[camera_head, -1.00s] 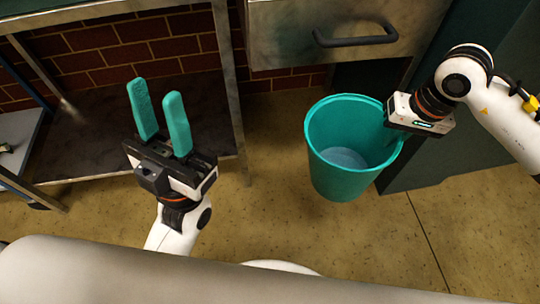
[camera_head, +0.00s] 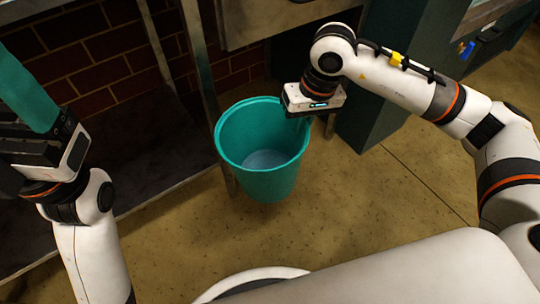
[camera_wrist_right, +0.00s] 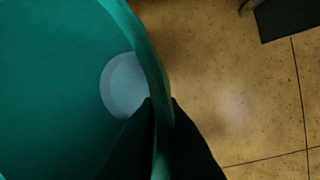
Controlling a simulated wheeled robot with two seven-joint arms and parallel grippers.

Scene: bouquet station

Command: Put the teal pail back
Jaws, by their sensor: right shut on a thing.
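The teal pail (camera_head: 268,184) is upright and open at the top, with a pale round patch on its inside bottom. My right gripper (camera_head: 298,124) is shut on its right rim. In the right wrist view the pail (camera_wrist_right: 60,80) fills the left side, and my dark gripper fingers (camera_wrist_right: 161,108) sit on both sides of its rim. I cannot tell whether the pail touches the floor.
A metal-framed table with a dark lower shelf (camera_head: 150,160) stands left of the pail, its leg (camera_head: 203,75) close behind the pail's rim. A drawer front (camera_head: 270,18) is above and behind. A dark green cabinet (camera_head: 385,100) stands to the right. Tan floor (camera_head: 350,205) in front is clear.

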